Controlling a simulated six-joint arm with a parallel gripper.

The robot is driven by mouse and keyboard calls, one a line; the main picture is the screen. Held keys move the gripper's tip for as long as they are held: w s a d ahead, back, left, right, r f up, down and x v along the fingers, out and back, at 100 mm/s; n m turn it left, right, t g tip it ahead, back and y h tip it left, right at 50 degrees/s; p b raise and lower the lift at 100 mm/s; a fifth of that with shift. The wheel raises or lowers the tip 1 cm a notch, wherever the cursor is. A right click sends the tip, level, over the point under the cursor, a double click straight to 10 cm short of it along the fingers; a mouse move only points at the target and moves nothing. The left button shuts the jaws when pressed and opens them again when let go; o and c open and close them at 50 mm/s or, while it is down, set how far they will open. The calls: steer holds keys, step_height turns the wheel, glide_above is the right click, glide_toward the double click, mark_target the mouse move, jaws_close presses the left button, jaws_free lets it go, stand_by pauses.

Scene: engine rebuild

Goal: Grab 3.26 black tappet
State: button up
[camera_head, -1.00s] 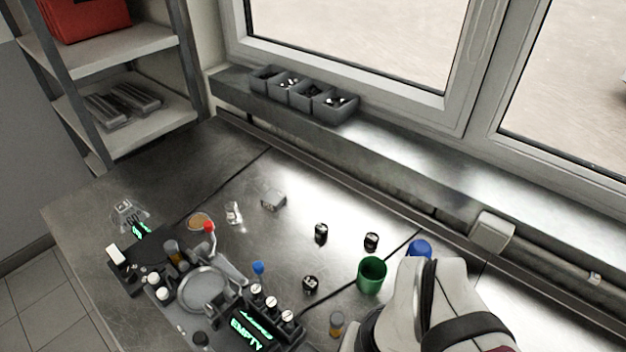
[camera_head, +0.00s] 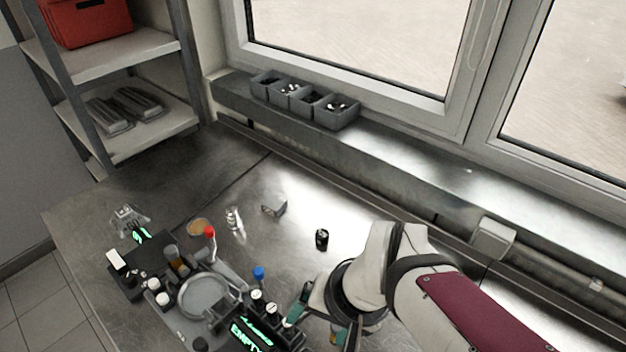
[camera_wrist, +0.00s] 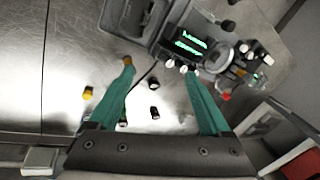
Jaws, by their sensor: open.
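Small black tappets with white markings stand on the metal bench; the numbers are too small to read, so I cannot tell which is 3.26. One black tappet (camera_head: 322,239) stands clear of my arm in the head view. In the wrist view one black tappet (camera_wrist: 154,84) lies between my spread teal fingers, and another black tappet (camera_wrist: 155,113) is closer to the gripper base. My gripper (camera_head: 314,322) is open and empty, above the bench beside the dark fixture. It also shows in the wrist view (camera_wrist: 159,67). My arm hides part of the bench.
The dark fixture with a lit "EMPTY" display (camera_head: 250,334) and a round grey ring (camera_head: 203,295) borders the gripper. A blue-topped part (camera_head: 259,273) and a grey block (camera_head: 274,207) are nearby. Grey bins (camera_head: 336,112) stand on the sill.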

steer(key=w+a+f+t, duration=0.1)
steer(key=w+a+t, duration=0.2)
steer(key=w, duration=0.6)
steer(key=w+a+f+t, duration=0.2)
steer(key=w, duration=0.7)
steer(key=m+t+h, duration=0.2)
steer(key=t+h, duration=0.2)
steer(key=h, duration=0.6)
glide_above(321, 236)
steer(key=s+a, duration=0.3)
steer(key=s, duration=0.1)
step_height(321, 236, down, 10)
step_height(321, 236, down, 6)
steer(key=shift+s+r, duration=0.1)
steer(key=shift+r, duration=0.05)
steer(key=x, duration=0.5)
steer(key=shift+d+f, duration=0.1)
steer(key=shift+f, duration=0.3)
jaws_close()
